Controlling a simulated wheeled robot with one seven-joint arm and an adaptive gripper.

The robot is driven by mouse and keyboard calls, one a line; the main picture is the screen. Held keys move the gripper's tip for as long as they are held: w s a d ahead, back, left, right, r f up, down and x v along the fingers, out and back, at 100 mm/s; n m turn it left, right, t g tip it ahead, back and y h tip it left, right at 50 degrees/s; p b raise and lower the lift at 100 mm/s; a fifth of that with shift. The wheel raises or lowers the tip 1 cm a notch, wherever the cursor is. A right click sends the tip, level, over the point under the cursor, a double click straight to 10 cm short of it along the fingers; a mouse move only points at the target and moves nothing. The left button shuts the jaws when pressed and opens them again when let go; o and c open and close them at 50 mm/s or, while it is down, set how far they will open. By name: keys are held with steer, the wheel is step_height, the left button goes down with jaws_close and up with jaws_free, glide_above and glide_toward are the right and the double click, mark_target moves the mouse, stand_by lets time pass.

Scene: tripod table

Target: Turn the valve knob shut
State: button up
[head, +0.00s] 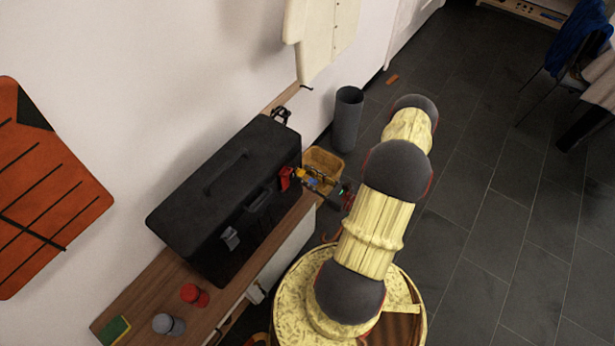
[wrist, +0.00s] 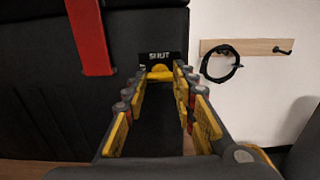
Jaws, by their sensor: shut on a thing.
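In the wrist view, a yellow knob (wrist: 160,73) sits between the fingertips of my gripper (wrist: 160,76), just below a black plate (wrist: 160,57) marked "SHUT". My gripper is shut on this knob, with its two yellow-padded fingers on either side. Most of the knob's body is hidden, and its turn angle cannot be told. In the head view, my gripper (head: 312,183) reaches left to the near right end of the black case, beside a red part (head: 287,177).
A black case (head: 225,195) stands on a wooden shelf (head: 150,300) by the wall. A red jar (head: 194,295), a grey jar (head: 168,325) and a sponge (head: 115,330) are in front.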

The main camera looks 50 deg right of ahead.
steer(key=shift+m, duration=0.3)
steer(key=shift+m+p, duration=2.1)
steer(key=shift+m, duration=6.4)
steer(key=o, duration=1.1)
